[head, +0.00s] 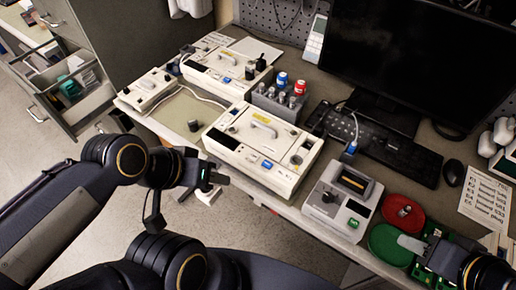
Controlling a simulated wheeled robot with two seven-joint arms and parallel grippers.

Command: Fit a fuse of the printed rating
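A white infusion pump (265,148) lies in the middle of the bench, with a handle, a yellow label and a blue display. A second similar pump (222,68) lies behind it. A red dish (388,212) at the right holds a small silvery piece, too small to identify. A green dish (380,243) sits in front of it. My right gripper (408,246) is at the green dish; its fingers partly cover it, and what lies between them is unclear. My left gripper (218,179) is in front of the middle pump, apart from it. Fuse ratings are unreadable.
A grey tester (330,208) with a dark window stands between pump and dishes. A rack (270,108) of grey cylinders, blue- and red-topped pieces beside it, stands behind the pump. A keyboard (395,152), mouse (453,172), monitor (405,60) and printed card (487,195) fill the right.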

